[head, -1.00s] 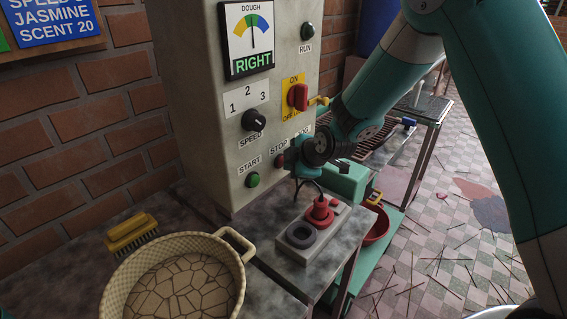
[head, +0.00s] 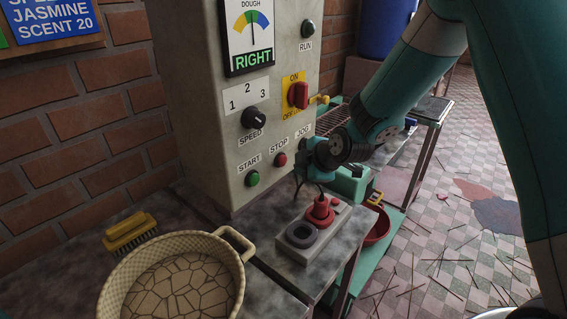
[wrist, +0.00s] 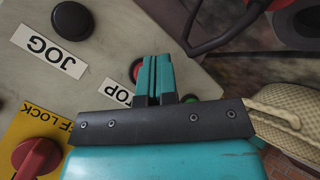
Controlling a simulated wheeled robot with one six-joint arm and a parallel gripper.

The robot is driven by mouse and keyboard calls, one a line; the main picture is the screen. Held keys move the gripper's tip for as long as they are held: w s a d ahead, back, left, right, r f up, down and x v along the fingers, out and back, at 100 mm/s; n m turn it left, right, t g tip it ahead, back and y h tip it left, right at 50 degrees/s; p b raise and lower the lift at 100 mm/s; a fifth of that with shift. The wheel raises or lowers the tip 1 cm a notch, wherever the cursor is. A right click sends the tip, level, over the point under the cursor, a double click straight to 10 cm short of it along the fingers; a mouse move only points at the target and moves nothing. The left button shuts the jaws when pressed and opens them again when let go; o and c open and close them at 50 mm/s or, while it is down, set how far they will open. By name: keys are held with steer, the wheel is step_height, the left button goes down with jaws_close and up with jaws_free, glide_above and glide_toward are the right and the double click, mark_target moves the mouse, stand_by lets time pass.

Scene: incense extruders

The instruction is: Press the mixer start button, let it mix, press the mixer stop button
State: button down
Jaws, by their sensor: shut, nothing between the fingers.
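The green start button (head: 252,178) and the red stop button (head: 280,159) are on the lower front of the grey mixer panel (head: 215,110). My gripper (wrist: 155,58) is shut and empty. In the wrist view its teal fingers partly cover the red stop button (wrist: 135,70), the STOP label and the green start button (wrist: 190,99). In the head view my gripper is just right of the stop button, apart from it as far as I can tell. The dough gauge (head: 250,35) reads RIGHT, needle near the middle. The run lamp (head: 308,28) looks dark.
The speed knob (head: 254,118) and red on/off switch (head: 299,95) sit above the buttons. The black jog button (wrist: 72,20) shows in the wrist view. Below stand a grey block with a red plunger (head: 320,212), a woven basin (head: 115,285) and a yellow brush (head: 130,230).

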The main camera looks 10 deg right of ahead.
steer(key=s+d, duration=0.1)
steer(key=s+d+b, duration=0.1)
steer(key=s, duration=0.1)
stand_by(0.4)
steer(key=s+a+r+m+g+y, duration=0.2)
steer(key=s+a+r+m+g, duration=0.3)
steer(key=s+r, duration=0.55)
steer(key=s+r+m+g, duration=0.1)
steer(key=s+m, duration=0.1)
steer(key=s, duration=0.7)
steer(key=s+a+r+m+g+h, duration=0.1)
steer(key=s+r+m+g, duration=0.1)
steer(key=s, duration=0.8)
steer(key=shift+m, duration=0.6)
steer(key=shift+w+a, duration=0.1)
